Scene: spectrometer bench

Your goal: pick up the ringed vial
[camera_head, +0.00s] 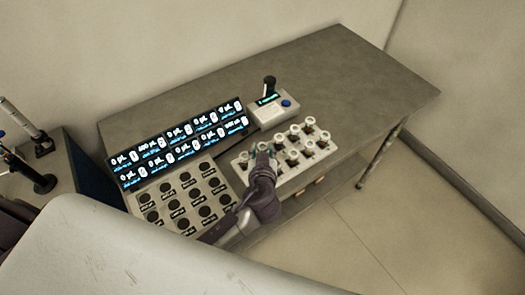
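A pale rack (249,167) with several white-capped vials (294,129) stands near the front edge of the bench. My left gripper (264,149) reaches over the rack's left part from the front, fingers down among the vials there. Small teal marks show beside its fingertips, but I cannot tell whether they are a ring on a vial or part of the gripper. The gripper hides what lies beneath it, and I cannot tell whether its fingers are open or shut. No ring shows clearly on the other vials. My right gripper is not in view.
Left of the rack is a panel with several dark round knobs (185,188) and lit blue-white displays (180,145). A small instrument (271,111) with a blue button stands behind the rack. The grey bench (350,75) is clear at the right and back.

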